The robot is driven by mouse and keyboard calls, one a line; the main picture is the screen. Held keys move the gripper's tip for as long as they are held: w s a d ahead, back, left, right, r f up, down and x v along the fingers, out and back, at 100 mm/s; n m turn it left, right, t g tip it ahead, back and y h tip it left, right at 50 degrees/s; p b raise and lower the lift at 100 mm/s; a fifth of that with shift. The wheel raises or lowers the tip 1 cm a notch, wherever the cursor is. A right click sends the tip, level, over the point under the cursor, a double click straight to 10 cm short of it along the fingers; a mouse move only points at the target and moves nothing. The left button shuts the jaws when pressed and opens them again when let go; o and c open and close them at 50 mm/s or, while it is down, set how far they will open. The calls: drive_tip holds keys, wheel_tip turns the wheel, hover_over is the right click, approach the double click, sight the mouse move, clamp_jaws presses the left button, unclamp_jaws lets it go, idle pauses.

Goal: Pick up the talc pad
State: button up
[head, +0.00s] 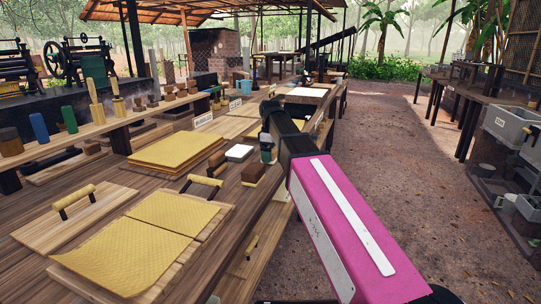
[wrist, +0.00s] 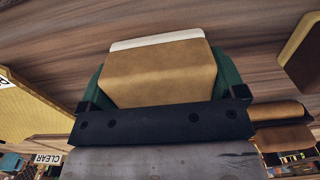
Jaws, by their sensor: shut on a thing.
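My gripper (wrist: 165,85) has green fingers on both sides of a tan block with a white layer along its far edge, which I take to be the talc pad (wrist: 160,76). The fingers are shut on it. In the head view my gripper (head: 268,150) is at the right edge of the wooden bench, and a small pale patch shows between its fingers; the rest of the pad is hidden there. I cannot tell whether the pad is clear of the bench top.
Yellow sheets (head: 178,150) and boards with handles cover the bench further left. The dirt floor (head: 390,150) at right is open.

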drive_tip(key=r, duration=0.4)
drive_tip(key=shift+s+a+r, duration=0.15)
drive_tip(key=shift+s+a, duration=0.15)
drive_tip(key=shift+s, duration=0.05)
drive_tip(key=s+a+r, duration=0.6)
drive_tip(key=s+a, duration=0.1)
drive_tip(key=shift+s+a+r, duration=0.2)
drive_tip(key=shift+s, duration=0.15)
drive_tip(key=shift+o, duration=0.6)
idle(0.4)
